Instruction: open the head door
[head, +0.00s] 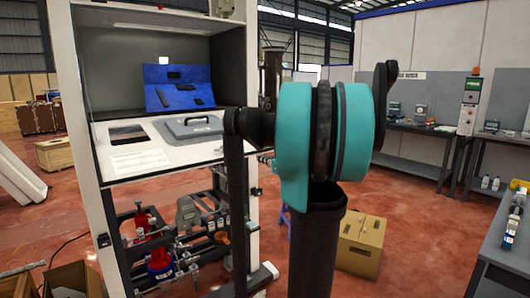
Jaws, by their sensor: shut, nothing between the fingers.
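A tall white-framed dispenser cabinet (75,110) stands at the left, its upper bay open to the front. I cannot tell which part is the head door. A grey flat lid or panel with a dark handle (188,127) lies on the white shelf inside the bay. A black link of mine hangs down along the cabinet's right front edge. My gripper is not visible in this view.
A blue panel (178,88) with dark items stands at the back of the bay. Red and grey parts fill the lower frame. A cardboard box (361,246) sits on the floor behind my arm. Workbenches (417,165) line the right. Red floor is open between.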

